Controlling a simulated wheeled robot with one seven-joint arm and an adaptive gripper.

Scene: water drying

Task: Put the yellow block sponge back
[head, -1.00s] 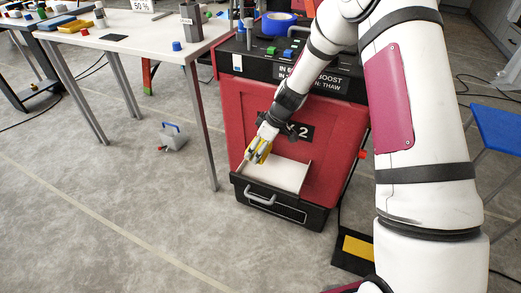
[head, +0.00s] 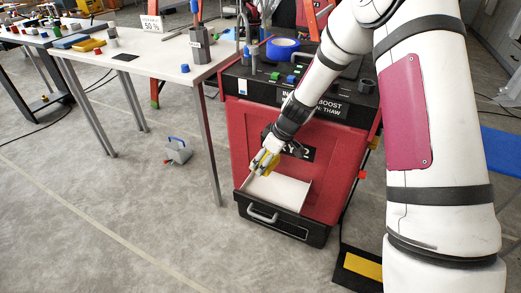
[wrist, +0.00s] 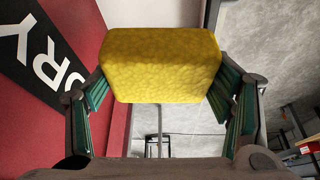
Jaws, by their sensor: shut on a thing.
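My gripper (head: 264,163) is shut on the yellow block sponge, above the rear left part of an open drawer (head: 280,190) low on the red machine. In the wrist view the sponge (wrist: 160,65) sits between the two green-padded fingers, its broad textured face toward the camera. In the head view only small yellow parts of it show between the fingers. The drawer has a white inside and a dark front with a grey handle (head: 263,217). I see nothing lying in the drawer, but my gripper hides part of it.
A white table (head: 150,60) stands left of the machine, with a blue block (head: 70,41) and a yellow one (head: 89,45) at its far left. A grey box with a blue handle (head: 178,151) sits on the floor.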

